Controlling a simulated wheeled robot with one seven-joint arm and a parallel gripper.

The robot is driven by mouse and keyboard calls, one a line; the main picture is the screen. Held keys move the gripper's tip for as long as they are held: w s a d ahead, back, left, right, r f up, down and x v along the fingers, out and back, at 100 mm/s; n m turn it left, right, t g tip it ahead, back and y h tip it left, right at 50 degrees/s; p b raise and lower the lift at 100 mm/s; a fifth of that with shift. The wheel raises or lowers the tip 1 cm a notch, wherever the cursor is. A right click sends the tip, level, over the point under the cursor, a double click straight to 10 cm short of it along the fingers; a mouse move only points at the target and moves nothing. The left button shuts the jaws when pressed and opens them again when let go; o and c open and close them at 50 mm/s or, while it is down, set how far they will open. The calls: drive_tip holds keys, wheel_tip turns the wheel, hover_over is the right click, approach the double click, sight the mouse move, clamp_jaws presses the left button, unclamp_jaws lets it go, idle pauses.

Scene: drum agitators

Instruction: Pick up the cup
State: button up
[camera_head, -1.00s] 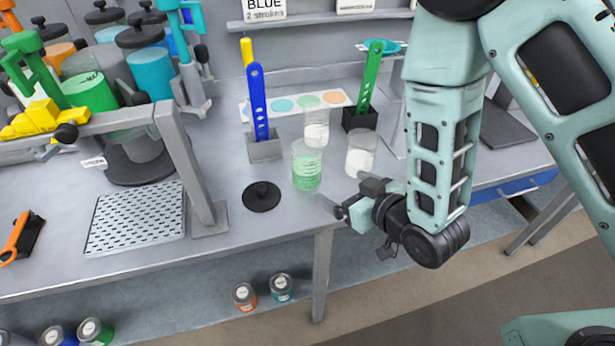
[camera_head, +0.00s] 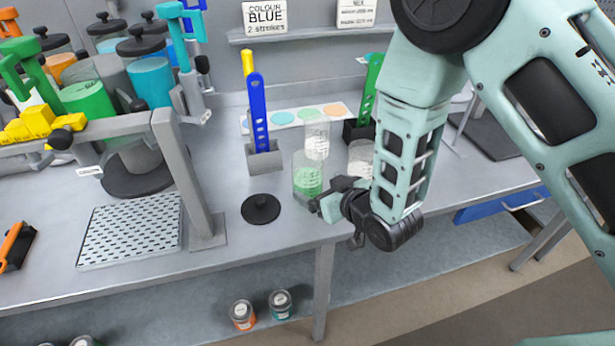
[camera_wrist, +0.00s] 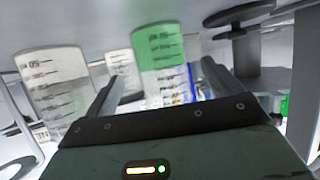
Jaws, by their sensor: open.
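Three clear graduated cups stand on the grey bench. The front one holds green liquid (camera_head: 307,182); an empty-looking cup (camera_head: 316,140) stands behind it, and a cup with whitish contents (camera_head: 361,157) stands to the right, partly hidden by my arm. My gripper (camera_head: 322,197) is low at the bench's front edge, just right of the green-filled cup. In the wrist view, my open gripper (camera_wrist: 160,88) has the green-filled cup (camera_wrist: 160,52) ahead between its fingers, nearer the right one. The whitish cup (camera_wrist: 55,75) is left of the fingers. Contact with the green-filled cup cannot be told.
A grey holder (camera_head: 264,160) with blue and yellow sticks stands behind. A perforated tray (camera_head: 130,230) and a metal frame post (camera_head: 190,175) are further left. Bench between lid and green-filled cup is clear.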

sight(317, 183)
drive_tip(key=p+x, duration=0.2)
drive_tip(key=x, duration=0.1)
drive_tip(key=shift+w+a+r, duration=0.15)
drive_tip(key=shift+w+a, duration=0.1)
drive_tip(key=shift+w+a+f, duration=0.3)
drive_tip(key=shift+w+f, duration=0.05)
drive_tip(key=shift+w, duration=0.15)
drive_tip(key=c, duration=1.2)
drive_tip(key=shift+r, duration=0.15)
wheel_tip(317, 183, up, 10)
drive_tip(key=b, duration=0.2)
